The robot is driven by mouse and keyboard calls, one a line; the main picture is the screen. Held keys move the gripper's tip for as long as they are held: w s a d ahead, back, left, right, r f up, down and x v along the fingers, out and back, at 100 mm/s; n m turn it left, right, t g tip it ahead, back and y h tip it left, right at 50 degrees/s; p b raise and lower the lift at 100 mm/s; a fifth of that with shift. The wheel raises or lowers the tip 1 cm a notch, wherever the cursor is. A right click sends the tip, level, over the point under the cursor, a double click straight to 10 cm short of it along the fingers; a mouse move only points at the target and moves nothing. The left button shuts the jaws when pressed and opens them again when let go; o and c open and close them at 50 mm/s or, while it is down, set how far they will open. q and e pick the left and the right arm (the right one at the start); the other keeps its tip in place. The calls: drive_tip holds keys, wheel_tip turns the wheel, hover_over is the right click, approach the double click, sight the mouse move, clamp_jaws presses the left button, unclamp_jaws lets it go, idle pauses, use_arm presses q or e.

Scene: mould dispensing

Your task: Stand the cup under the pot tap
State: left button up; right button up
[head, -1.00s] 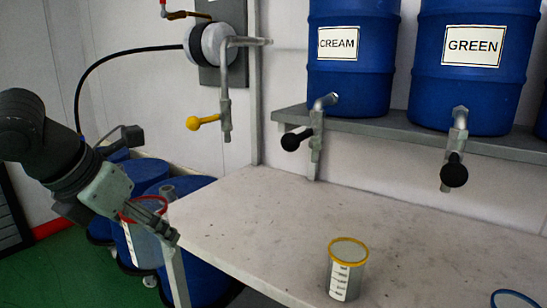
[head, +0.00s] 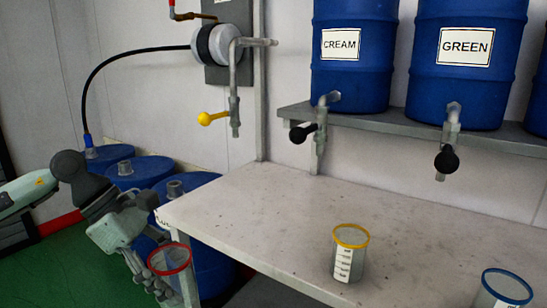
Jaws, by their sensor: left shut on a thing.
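A clear cup with a red rim (head: 178,260) is in my left gripper (head: 158,280), at the lower left of the head view. The gripper is shut on its side. The cup is roughly upright, below the table's left front corner in the picture. A metal tap with a yellow handle (head: 234,85) hangs on the wall at upper left, its spout pointing down. Two more taps with black handles, the cream tap (head: 320,135) and the green tap (head: 450,140), hang from the drums. I cannot tell which is the pot tap. My right gripper is not in view.
A pale table (head: 265,215) has a yellow-rimmed cup (head: 348,262) and a blue-rimmed cup (head: 503,292) at its front right. Blue drums (head: 350,75) stand on a shelf (head: 390,128) above. More blue drums (head: 140,170) stand on the floor. The table's left half is clear.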

sight(179, 292)
use_arm(q)
drive_tip(key=f+m+g, duration=0.1)
drive_tip(key=m, duration=0.1)
drive_tip(key=f+m+g+y, duration=0.1)
drive_tip(key=m, duration=0.2)
drive_tip(key=f+m+g, duration=0.1)
drive_tip(key=m+g, duration=0.1)
drive_tip(key=shift+s+d+f+m, duration=0.2)
drive_tip(key=shift+d+f+m, duration=0.1)
drive_tip(key=shift+f+m, duration=0.1)
drive_tip(key=m+y, duration=0.1)
drive_tip(key=m, duration=0.1)
drive_tip(key=f+m+g+y, duration=0.1)
drive_tip(key=m, duration=0.1)
drive_tip(key=f+m+g+y, duration=0.1)
drive_tip(key=m, duration=0.1)
drive_tip(key=shift+s+a+f+m+y, duration=0.15)
drive_tip(key=shift+a+m+y, duration=0.15)
drive_tip(key=shift+a+m, duration=0.1)
drive_tip(key=m+y, duration=0.1)
drive_tip(key=m, duration=0.1)
drive_tip(key=a+f+m+y, duration=0.1)
drive_tip(key=shift+m+g, duration=0.4)
